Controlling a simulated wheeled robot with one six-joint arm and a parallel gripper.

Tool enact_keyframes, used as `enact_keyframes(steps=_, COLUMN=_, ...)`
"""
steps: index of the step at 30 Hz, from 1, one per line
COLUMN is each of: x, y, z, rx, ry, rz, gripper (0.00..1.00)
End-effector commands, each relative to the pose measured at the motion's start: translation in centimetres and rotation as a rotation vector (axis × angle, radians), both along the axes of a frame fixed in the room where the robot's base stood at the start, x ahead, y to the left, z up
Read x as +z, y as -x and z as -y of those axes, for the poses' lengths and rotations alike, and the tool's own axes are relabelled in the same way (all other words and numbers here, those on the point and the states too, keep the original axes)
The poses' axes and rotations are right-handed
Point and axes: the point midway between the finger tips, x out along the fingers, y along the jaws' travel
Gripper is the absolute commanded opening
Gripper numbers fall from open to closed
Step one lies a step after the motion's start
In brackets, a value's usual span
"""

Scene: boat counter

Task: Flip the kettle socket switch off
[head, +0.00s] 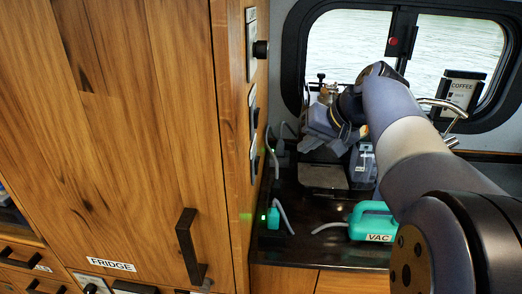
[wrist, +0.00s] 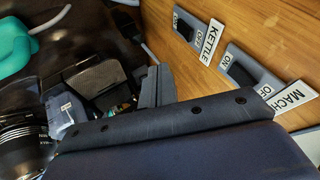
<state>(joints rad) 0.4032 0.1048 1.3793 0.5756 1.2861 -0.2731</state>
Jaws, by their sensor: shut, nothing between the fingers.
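The kettle socket switch (wrist: 184,28) is a dark rocker on a grey plate on the wooden panel, at the top of the wrist view. ON and OFF marks and a white KETTLE label (wrist: 208,40) are beside it. Which side is pressed in is too small to tell. My gripper (wrist: 158,84) is shut and empty, its fingers pointing up in the picture, below and left of the switch and apart from it. In the head view my gripper (head: 318,122) is over the counter, right of the wooden panel. I cannot pick out the kettle switch there.
A teal VAC unit (head: 372,222) and a teal plug (head: 272,218) with grey cable are on the dark counter (head: 310,245). The FRIDGE cabinet (head: 130,130) is at left.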

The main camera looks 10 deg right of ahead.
Motion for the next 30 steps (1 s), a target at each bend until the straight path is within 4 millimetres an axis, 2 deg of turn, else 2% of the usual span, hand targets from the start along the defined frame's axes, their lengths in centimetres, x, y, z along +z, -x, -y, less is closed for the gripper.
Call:
enact_keyframes(steps=10, x=0.0, y=-0.1, z=0.0, rx=0.0, ry=-0.001, rz=0.0, gripper=0.0)
enact_keyframes(steps=14, x=-0.7, y=-0.5, z=-0.3, rx=0.002, ry=-0.002, rz=-0.002, gripper=0.0)
enact_keyframes(steps=28, x=-8.0, y=-5.3, z=-3.6, rx=0.003, ry=-0.001, rz=-0.005, gripper=0.0)
enact_keyframes(steps=30, x=-7.4, y=-5.7, z=-4.8, rx=0.005, ry=0.0, rz=-0.001, gripper=0.0)
